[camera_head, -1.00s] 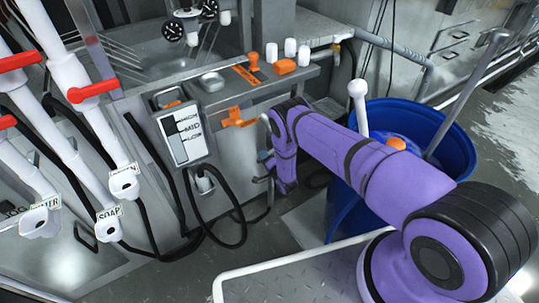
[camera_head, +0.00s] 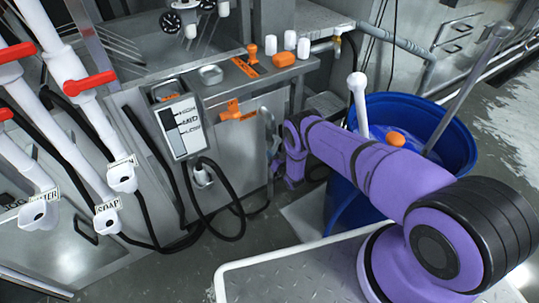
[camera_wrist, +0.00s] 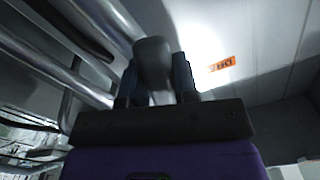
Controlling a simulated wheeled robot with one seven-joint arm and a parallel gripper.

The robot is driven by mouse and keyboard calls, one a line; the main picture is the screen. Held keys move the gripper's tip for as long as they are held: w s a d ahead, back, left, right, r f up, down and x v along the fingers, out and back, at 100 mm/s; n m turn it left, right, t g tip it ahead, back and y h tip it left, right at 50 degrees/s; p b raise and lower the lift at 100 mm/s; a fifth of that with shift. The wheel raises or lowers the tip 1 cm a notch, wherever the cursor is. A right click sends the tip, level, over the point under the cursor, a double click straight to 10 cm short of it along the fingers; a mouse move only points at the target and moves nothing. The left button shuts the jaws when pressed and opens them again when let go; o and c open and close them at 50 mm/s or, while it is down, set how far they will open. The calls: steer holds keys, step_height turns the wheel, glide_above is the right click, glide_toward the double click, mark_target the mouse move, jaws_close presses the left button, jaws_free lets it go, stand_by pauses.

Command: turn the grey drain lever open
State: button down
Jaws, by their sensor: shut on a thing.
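The grey drain lever (camera_wrist: 152,60) shows in the wrist view as a rounded grey bar end between my fingers. My gripper (camera_wrist: 157,85) is shut on it, with one dark finger on each side. In the head view my gripper (camera_head: 273,150) is beside the right end of the steel cabinet, left of the blue barrel. It is small and partly hidden by my purple arm there, and the lever cannot be told apart clearly. How far the lever is turned cannot be told.
A blue barrel (camera_head: 440,122) with a white-knobbed stick (camera_head: 358,100) and a grey rod stands close to my arm. Metal pipes (camera_wrist: 60,50) run close in the wrist view.

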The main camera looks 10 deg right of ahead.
steer(key=shift+w+d+f+n, duration=0.15)
steer(key=shift+d+n, duration=0.3)
steer(key=shift+n, duration=0.2)
steer(key=shift+w+d+f+n, duration=0.1)
steer(key=shift+d+f+n, duration=0.05)
steer(key=shift+d+n, duration=0.4)
steer(key=c, duration=0.9)
jaws_free()
steer(key=v, duration=1)
steer(key=shift+s, duration=0.4)
